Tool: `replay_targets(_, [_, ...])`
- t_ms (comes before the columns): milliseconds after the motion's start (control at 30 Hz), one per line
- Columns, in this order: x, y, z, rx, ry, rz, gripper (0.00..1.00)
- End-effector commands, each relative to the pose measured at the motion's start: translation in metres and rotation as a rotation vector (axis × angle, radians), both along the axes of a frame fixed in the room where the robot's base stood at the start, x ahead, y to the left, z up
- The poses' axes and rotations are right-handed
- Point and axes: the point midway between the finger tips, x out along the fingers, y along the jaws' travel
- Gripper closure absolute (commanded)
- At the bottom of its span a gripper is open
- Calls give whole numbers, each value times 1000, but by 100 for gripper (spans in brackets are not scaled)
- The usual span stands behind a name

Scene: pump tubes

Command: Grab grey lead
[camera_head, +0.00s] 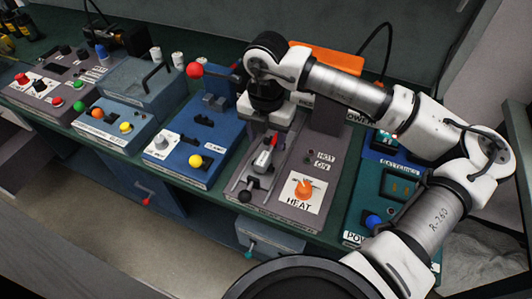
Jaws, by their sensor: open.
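My gripper (270,128) reaches in from the right and points down above the grey HEAT unit (318,172). It is open; its fingertips are small and partly hidden by the wrist. A small grey piece with a red tip (263,160) lies just below the fingers, on the slotted left part of that unit. I cannot tell whether the fingers touch it. No thing is clearly recognisable as a grey lead; this piece is the closest match, but I am not sure.
An orange HEAT knob (304,190) is right of the gripper. A blue unit with a yellow knob (195,160) and a red-ball lever (195,70) stand left. A teal unit with a blue knob (373,222) is right. The green bench is crowded, with narrow gaps.

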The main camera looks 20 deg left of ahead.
Motion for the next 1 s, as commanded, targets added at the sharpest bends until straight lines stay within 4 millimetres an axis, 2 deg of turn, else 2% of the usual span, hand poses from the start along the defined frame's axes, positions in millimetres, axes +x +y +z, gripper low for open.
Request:
replay_targets(333, [2, 0, -42, 0, 4, 0, 47])
replay_targets(633, [2, 0, -49, -1, 1, 1, 47])
replay_targets(1000, [2, 0, -48, -1, 1, 1, 96])
